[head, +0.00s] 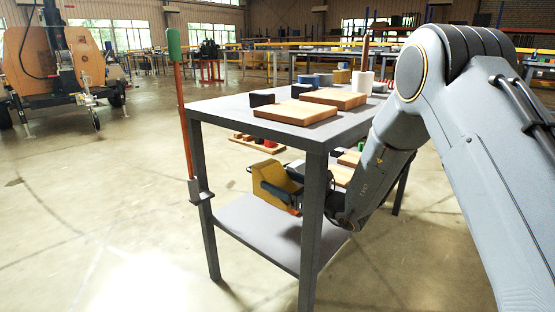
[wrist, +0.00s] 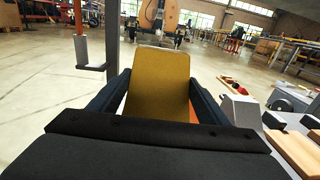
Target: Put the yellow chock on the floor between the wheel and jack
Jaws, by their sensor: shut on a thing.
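My gripper (head: 281,187) is shut on the yellow chock (head: 262,174). It holds the chock beside the grey table's legs, above the lower shelf in the picture. In the wrist view the chock (wrist: 160,82) stands between the two dark fingers, its flat yellow face toward me. The light tower trailer (head: 75,65) stands far off at the upper left. A dark wheel (head: 115,97) shows at its right side. A thin stand (head: 94,112) at its front may be the jack; it is too small to tell. The trailer is partly hidden behind the chock in the wrist view.
The grey table (head: 225,108) bears wooden boards (head: 296,111) and several small blocks. Its lower shelf (head: 255,232) is near my gripper. An orange bar with a green handle (head: 174,45) stands at the table's left corner. The floor (head: 90,200) between table and trailer is clear.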

